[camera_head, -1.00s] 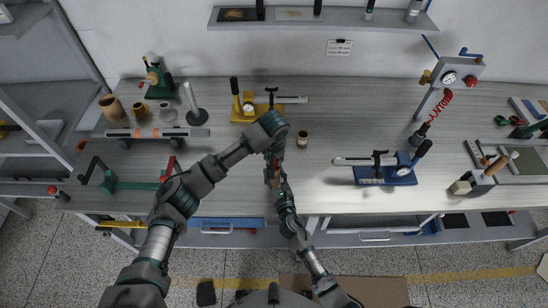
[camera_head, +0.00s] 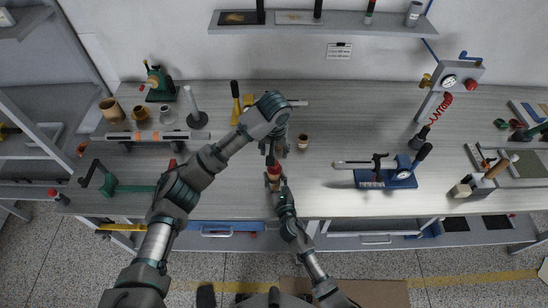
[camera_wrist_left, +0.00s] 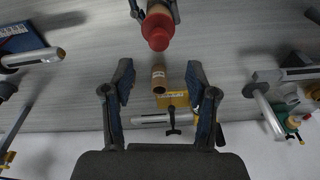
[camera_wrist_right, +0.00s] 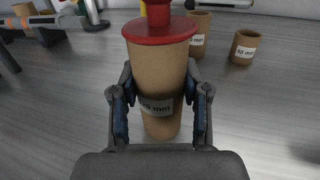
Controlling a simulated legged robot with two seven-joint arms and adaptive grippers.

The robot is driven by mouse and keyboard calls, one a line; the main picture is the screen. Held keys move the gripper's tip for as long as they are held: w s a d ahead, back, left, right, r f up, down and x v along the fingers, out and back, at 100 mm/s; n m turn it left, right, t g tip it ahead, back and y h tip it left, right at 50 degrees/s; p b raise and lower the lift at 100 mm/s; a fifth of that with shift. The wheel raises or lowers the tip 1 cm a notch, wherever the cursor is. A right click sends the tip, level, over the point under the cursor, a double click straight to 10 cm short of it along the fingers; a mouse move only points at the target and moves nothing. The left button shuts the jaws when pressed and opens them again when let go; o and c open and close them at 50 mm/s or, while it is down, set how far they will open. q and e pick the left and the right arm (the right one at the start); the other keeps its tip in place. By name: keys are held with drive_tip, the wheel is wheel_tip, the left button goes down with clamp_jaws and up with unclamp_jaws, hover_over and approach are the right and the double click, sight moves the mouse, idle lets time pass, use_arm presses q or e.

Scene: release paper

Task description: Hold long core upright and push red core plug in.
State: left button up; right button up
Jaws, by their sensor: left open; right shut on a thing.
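The long core is a brown cardboard tube (camera_wrist_right: 160,75) with a white label, upright in the right wrist view. My right gripper (camera_wrist_right: 158,112) is shut around its lower part; it also shows in the head view (camera_head: 273,187). The red core plug (camera_wrist_right: 158,30) sits at the core's top, its wide flange against the rim. The plug also shows in the left wrist view (camera_wrist_left: 157,32) and the head view (camera_head: 273,167). My left gripper (camera_head: 274,150) is open and empty above the plug. In the left wrist view its fingers (camera_wrist_left: 160,75) are spread, with the plug beyond them.
A short core (camera_head: 303,141) stands on the table (camera_head: 325,180) just right of the grippers. A yellow-based gauge (camera_head: 243,106) stands behind. A blue-based tool (camera_head: 388,176) lies to the right. Several cores and a rod rack stand at left.

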use_arm(q)
drive_tip(key=r, duration=0.3)
drive_tip(key=shift+s, duration=0.2)
drive_tip(key=shift+f, duration=0.1)
use_arm(e)
drive_tip(key=o, duration=1.2)
drive_tip(key=shift+s, duration=0.1)
